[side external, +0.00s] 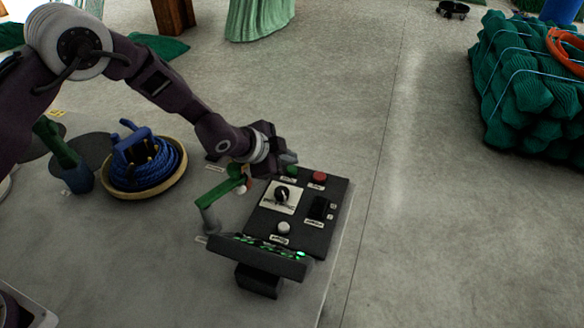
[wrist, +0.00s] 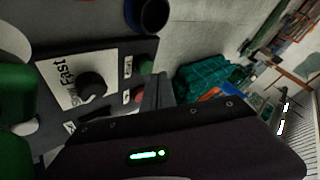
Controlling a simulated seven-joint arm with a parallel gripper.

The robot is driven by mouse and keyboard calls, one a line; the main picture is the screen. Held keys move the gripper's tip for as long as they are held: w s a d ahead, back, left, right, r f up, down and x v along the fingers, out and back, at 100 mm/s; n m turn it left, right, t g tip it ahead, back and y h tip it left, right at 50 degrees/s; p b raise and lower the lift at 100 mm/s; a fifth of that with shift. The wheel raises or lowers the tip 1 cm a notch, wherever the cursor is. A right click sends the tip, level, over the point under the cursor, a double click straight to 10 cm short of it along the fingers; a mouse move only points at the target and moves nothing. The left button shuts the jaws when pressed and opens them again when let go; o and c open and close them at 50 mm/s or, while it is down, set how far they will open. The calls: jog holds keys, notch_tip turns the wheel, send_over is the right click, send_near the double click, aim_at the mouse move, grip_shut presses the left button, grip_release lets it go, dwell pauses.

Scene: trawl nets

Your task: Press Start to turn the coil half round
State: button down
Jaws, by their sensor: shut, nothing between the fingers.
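The dark control panel (side external: 262,218) lies at the table's right edge. Its green button (side external: 290,170) is partly hidden by my gripper (side external: 288,159); it also shows in the wrist view (wrist: 146,68). My gripper is shut and empty, with its tips close to the green button; I cannot tell whether they touch. A red button (side external: 319,177) sits to the right of the green one, and a black knob (side external: 281,194) is on a pale plate. The blue rope coil (side external: 160,166) rests on a round tan-rimmed turntable (side external: 150,194), with a blue clamp-like piece on top.
A green and grey lever-like piece (side external: 210,212) stands left of the panel. A dark bar with green lights (side external: 258,257) stands in front. A white button (side external: 284,228) and a black rocker switch (side external: 318,208) are on the panel. Open floor lies beyond the table's right edge.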

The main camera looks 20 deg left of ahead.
aim_at(289, 171)
jog(key=shift+r, duration=2.5)
jog(key=s+a+r+n+y, duration=0.2)
jog(key=s+a+r+n, duration=0.1)
jog(key=s+a+r, duration=0.55)
jog(key=s+a+r+n+y, duration=0.1)
jog(key=s+a+r+n, duration=0.4)
jog(key=r, duration=0.6)
jog(key=s+a+n+g, duration=0.1)
jog(key=s+a+n, duration=0.2)
jog(key=s, duration=1)
jog(key=s+a+n+g, duration=0.1)
jog(key=s+a, duration=0.3)
jog(key=s, duration=1)
jog(key=shift+a+r+n+g+y, duration=0.2)
jog(key=shift+n+g+y, duration=0.2)
jog(key=shift+n, duration=0.5)
